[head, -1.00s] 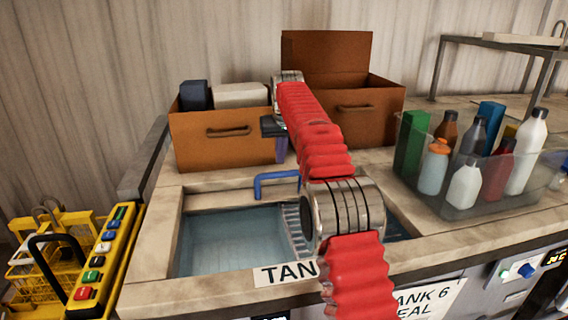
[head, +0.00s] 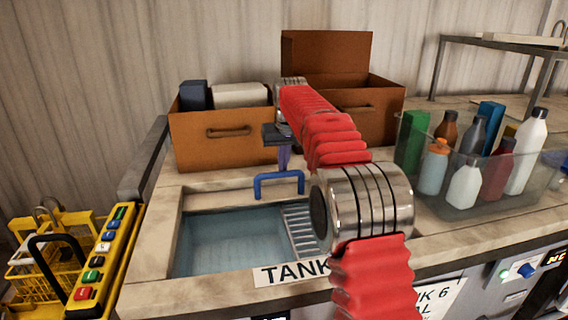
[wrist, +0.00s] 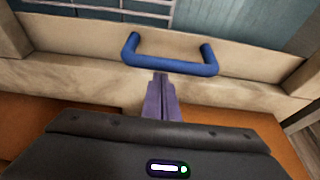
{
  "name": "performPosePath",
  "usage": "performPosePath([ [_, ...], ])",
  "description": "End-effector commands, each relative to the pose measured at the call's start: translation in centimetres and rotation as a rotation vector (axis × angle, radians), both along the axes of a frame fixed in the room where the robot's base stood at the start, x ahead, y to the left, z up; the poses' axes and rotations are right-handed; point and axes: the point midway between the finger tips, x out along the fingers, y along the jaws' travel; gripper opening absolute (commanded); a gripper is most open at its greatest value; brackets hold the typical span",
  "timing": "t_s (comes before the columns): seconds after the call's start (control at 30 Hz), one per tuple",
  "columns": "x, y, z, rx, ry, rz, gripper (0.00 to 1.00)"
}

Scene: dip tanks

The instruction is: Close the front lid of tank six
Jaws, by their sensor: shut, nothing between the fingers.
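The tank (head: 225,240) is an uncovered basin with blue-grey water, set in the worktop. A pale panel (head: 220,199) runs along its back edge and carries a blue U-shaped handle (head: 279,186); it looks like the lid, pushed back. The handle (wrist: 168,66) and panel (wrist: 265,63) also show in the wrist view. My gripper (head: 285,165) is just behind the handle. Its purple fingers (wrist: 160,76) are shut and empty, their tips close to the handle's bar; I cannot tell if they touch. My arm hides the tank's right part and some of its "TANK" label (head: 290,272).
Two brown boxes (head: 208,153) stand at the back, one with its lid raised. A clear bin (head: 470,205) of bottles stands at right. A yellow basket and a button pendant (head: 105,262) are at left. A slatted rack (head: 301,232) sits in the tank.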

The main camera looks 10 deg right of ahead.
Motion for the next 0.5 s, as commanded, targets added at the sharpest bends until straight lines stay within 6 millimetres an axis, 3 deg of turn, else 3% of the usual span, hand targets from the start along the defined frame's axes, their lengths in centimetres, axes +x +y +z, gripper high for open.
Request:
performPosePath([
  [0.5,-0.56,0.0,0.05,0.0,0.001,0.0,0.0],
])
